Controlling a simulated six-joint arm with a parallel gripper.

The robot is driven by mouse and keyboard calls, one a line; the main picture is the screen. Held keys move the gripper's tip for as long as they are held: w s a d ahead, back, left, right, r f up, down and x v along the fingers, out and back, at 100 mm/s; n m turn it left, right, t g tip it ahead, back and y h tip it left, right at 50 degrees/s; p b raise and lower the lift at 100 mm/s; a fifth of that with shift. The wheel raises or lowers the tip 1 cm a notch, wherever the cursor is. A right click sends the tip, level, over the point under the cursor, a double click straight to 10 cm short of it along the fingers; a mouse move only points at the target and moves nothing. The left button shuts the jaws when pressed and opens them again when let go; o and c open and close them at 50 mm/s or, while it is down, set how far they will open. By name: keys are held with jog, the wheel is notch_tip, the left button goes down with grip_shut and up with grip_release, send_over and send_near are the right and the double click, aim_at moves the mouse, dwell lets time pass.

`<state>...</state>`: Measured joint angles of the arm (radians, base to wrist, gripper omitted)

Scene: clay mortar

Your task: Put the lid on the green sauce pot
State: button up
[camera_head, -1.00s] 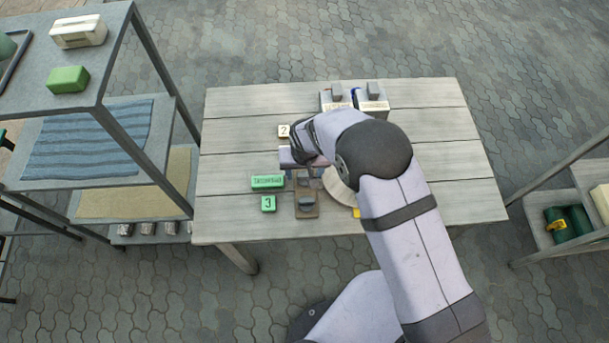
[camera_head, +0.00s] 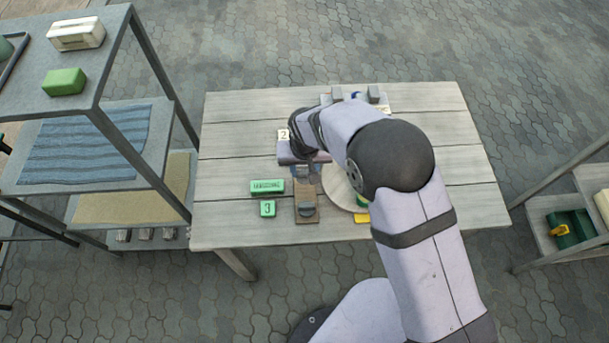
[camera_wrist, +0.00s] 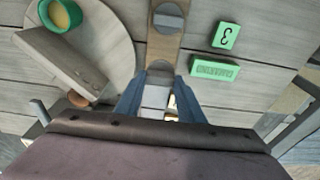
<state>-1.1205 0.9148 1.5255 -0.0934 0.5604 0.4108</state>
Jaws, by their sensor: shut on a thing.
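My gripper (camera_wrist: 156,98) points down at the table, with its two blue fingers closed on a light grey piece (camera_wrist: 154,97). This looks like the handle of a grey lid (camera_wrist: 160,69), whose rim shows just beyond the fingers at the end of a brown board. Another grey lid (camera_head: 307,209) with a raised handle rests on that board (camera_head: 306,186); it also shows in the wrist view (camera_wrist: 168,20). The green sauce pot (camera_wrist: 74,16) is uncovered, showing yellow inside, on a round board (camera_wrist: 112,32) left of my gripper. My arm mostly hides it in the head view.
A grey slab (camera_wrist: 60,65) lies on the round board near the pot. A green block (camera_head: 267,187) and a green tag marked 3 (camera_head: 267,209) lie left of the brown board. Grey-topped containers (camera_head: 374,97) stand at the back. The table's left side is clear.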

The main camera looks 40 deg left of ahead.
aim_at(306, 172)
notch_tip(306, 172, up, 6)
jog(key=shift+f+b, duration=0.2)
jog(key=shift+b, duration=0.6)
jog(key=shift+w+d+r, duration=0.15)
jog(key=shift+w+r, duration=0.05)
jog(key=w+d+r+m+p, duration=0.2)
jog(key=w+d+r, duration=0.1)
jog(key=w, duration=0.3)
jog(key=d+f+m+p, duration=0.1)
jog(key=d+f+p, duration=0.1)
jog(key=d, duration=1.1)
jog(key=shift+w+d+f+m+p, duration=0.2)
jog(key=shift+f+m+p, duration=0.15)
jog(key=shift+f, duration=0.25)
jog(key=shift+f+b, duration=1.95)
jog(key=shift+f, duration=0.4)
jog(key=shift+f+b, duration=0.3)
jog(key=shift+f, duration=0.15)
